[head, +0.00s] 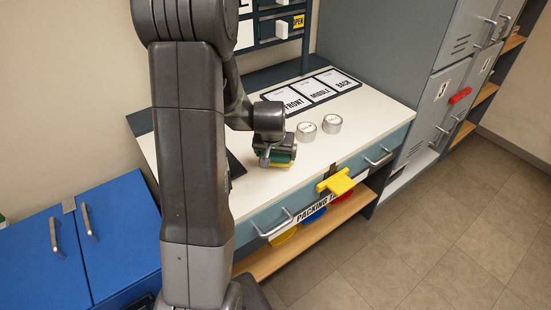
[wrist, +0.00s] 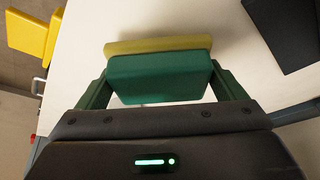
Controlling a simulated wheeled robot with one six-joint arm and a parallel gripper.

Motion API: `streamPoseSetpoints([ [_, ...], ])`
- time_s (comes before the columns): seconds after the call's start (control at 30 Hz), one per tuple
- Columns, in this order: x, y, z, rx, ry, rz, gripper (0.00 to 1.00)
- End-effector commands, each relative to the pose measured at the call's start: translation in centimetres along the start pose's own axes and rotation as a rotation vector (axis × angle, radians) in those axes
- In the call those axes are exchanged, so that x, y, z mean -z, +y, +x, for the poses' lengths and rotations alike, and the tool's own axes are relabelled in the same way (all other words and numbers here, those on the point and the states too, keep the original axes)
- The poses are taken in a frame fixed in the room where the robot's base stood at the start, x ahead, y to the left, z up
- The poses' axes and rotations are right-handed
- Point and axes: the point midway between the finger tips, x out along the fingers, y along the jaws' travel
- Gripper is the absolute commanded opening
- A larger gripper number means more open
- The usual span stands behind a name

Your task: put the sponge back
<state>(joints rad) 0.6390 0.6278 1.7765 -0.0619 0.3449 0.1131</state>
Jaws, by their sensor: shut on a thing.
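The sponge (wrist: 160,76) has a green body with a yellow layer on its far side. My gripper (wrist: 160,88) is shut on it, with one green finger against each end of the sponge. In the head view the sponge (head: 281,163) shows as a small green and yellow block under my gripper (head: 277,154), low over the white bench top or touching it; I cannot tell which.
Two tape rolls (head: 318,127) stand right of my gripper. Cards marked FRONT, MIDDLE and BACK (head: 311,92) lie behind. A yellow piece (head: 336,183) juts from the bench's front edge. A blue cabinet (head: 85,240) stands at left, grey lockers (head: 450,85) at right.

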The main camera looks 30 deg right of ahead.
Motion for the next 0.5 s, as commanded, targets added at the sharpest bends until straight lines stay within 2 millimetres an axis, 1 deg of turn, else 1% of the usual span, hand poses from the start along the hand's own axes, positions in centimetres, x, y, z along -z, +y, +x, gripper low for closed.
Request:
streamPoseSetpoints([
  [0.03,-0.4,0.0,0.8,0.0,-0.005,0.0,0.65],
  [0.1,-0.7,0.0,1.6,0.0,-0.004,0.0,0.65],
  [0.2,-0.9,0.0,2.2,0.0,-0.001,0.001,0.65],
  [0.5,-0.9,0.0,2.3,0.0,0.0,0.001,0.65],
])
